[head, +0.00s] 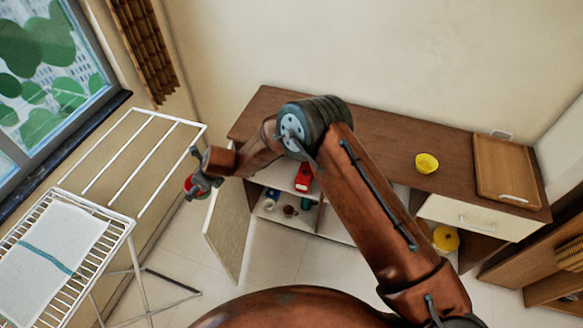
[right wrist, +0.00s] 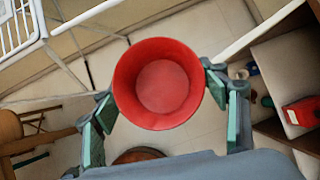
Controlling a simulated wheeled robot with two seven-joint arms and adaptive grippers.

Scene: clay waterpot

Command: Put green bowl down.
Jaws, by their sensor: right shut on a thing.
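My right gripper (head: 198,180) reaches in from the right and hangs at the left of the cabinet, above the floor. It is shut on a red bowl (head: 189,187), held up off any surface. In the right wrist view the red bowl (right wrist: 163,85) sits between the two fingers of the gripper (right wrist: 160,96), its round opening facing the camera. The bowl I hold looks red; I cannot make out a green bowl. My left gripper is not in view.
A brown counter (head: 385,140) carries a yellow bowl (head: 427,163) and a wooden tray (head: 478,170). Below, an open cabinet holds a red object (head: 303,178) and small items; its door (head: 228,225) stands open. A white drying rack (head: 150,165) is at left. A yellow pot (head: 446,239) sits low right.

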